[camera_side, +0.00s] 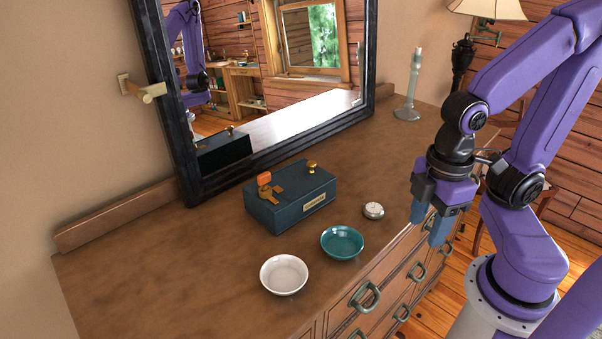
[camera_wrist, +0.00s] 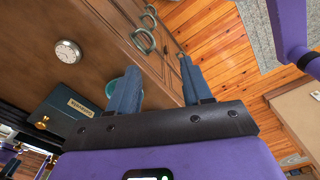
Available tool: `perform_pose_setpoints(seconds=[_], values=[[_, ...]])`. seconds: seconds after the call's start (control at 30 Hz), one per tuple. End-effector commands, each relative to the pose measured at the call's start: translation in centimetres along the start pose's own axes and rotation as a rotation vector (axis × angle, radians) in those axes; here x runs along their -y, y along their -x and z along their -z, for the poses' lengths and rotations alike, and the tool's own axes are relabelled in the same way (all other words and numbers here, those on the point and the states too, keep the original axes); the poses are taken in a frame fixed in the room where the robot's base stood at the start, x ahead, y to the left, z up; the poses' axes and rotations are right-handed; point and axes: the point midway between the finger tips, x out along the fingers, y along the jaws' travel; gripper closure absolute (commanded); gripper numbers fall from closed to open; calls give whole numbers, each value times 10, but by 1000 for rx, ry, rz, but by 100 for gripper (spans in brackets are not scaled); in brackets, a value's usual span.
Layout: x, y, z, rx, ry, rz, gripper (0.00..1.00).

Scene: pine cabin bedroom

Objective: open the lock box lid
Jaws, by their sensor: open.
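The lock box (camera_side: 292,203) is a dark blue-green box with its lid down, standing on the dresser top in front of the mirror. A brass knob (camera_side: 312,166) sits on its lid, and a key with an orange tag (camera_side: 265,181) is at its left end. In the wrist view the box (camera_wrist: 68,112) is at the left, with its label and knob showing. My gripper (camera_side: 433,228) is open and empty, fingers pointing down, to the right of the box and by the dresser's front edge. The gripper also shows in the wrist view (camera_wrist: 160,85), apart from the box.
A white bowl (camera_side: 284,274), a teal bowl (camera_side: 342,242) and a small round dial (camera_side: 374,210) stand in front of the box. A candlestick (camera_side: 411,85) stands at the back right. The framed mirror (camera_side: 187,150) rises behind the box. The dresser's left part is clear.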

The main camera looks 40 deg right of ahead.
Motion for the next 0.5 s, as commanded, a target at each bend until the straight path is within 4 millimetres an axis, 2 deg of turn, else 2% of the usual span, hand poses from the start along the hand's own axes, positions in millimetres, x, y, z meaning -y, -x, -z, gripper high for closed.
perform_pose_setpoints(seconds=[0.13, 0.23, 0.37, 0.5], values=[[-13, 10, 17, -2, -104, 19, 51], [-32, 21, 35, -5, -229, 46, 51], [-65, 38, 58, -16, -406, 89, 51], [-107, 56, 75, -36, -588, 136, 51]])
